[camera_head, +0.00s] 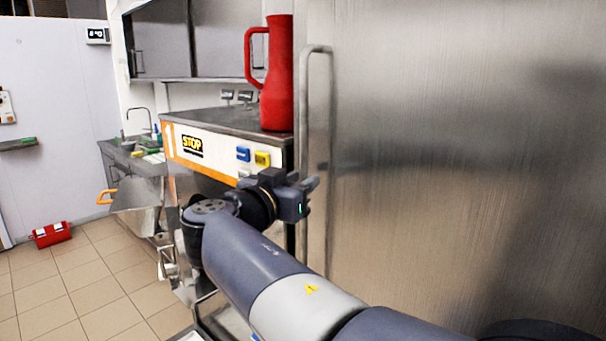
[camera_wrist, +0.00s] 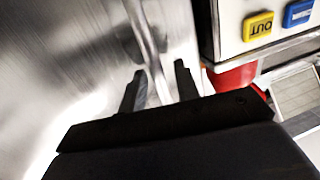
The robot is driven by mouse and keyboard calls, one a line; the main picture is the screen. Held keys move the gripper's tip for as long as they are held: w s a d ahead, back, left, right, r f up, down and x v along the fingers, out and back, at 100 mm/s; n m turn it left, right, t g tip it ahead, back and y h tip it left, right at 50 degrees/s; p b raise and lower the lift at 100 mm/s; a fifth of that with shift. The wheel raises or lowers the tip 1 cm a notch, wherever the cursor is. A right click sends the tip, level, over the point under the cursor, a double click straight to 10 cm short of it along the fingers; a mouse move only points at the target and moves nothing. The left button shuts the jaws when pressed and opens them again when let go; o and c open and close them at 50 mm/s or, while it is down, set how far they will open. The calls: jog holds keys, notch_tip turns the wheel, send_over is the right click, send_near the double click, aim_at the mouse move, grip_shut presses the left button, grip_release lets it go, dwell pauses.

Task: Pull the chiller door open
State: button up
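The chiller door (camera_head: 450,170) is a large brushed-steel panel filling the right side of the head view. Its long vertical bar handle (camera_head: 317,110) runs along the left edge. My gripper (camera_head: 312,185) is at the handle's mid height, pointing toward the door. In the wrist view, my gripper (camera_wrist: 160,72) has its two dark fingers spread apart. The handle (camera_wrist: 144,28) runs down into the space between them, with a gap visible beside it. The fingers do not look closed on the bar. The lower contact area is hidden by the gripper body.
A machine (camera_head: 210,148) with a STOP label and blue and yellow buttons stands just left of the handle. A red jug (camera_head: 278,80) stands on its top. A red box (camera_head: 52,234) lies on the tiled floor (camera_head: 85,285), which is clear at lower left.

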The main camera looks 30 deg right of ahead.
jog(key=shift+x, duration=0.8)
grip_shut()
